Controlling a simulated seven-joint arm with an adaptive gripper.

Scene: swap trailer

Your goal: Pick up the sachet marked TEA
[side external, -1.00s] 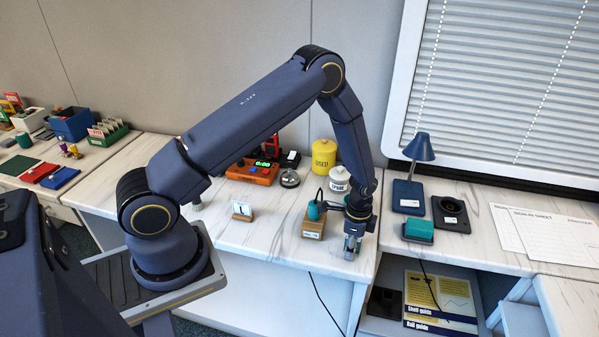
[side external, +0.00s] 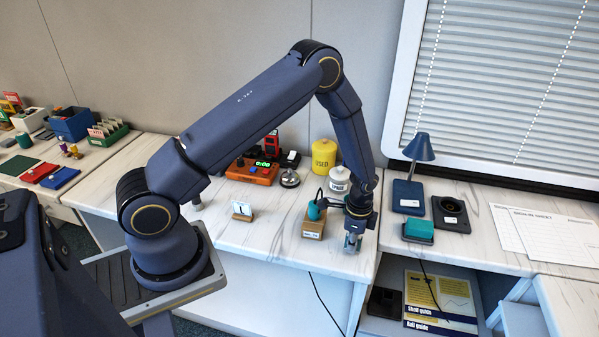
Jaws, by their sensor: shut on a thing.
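My gripper (side external: 352,248) points down at the front edge of the white marble-look counter (side external: 270,237), just right of a small wooden box. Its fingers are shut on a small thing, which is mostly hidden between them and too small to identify. I cannot make out the marking TEA on anything in this view, so I cannot tell whether the held thing is that sachet.
The wooden box (side external: 313,228) with a teal item (side external: 315,209) stands close left of my gripper. Behind are a white canister (side external: 339,180) and a yellow canister (side external: 323,157). A small card stand (side external: 242,211) is further left. A teal-topped block (side external: 418,230) lies right.

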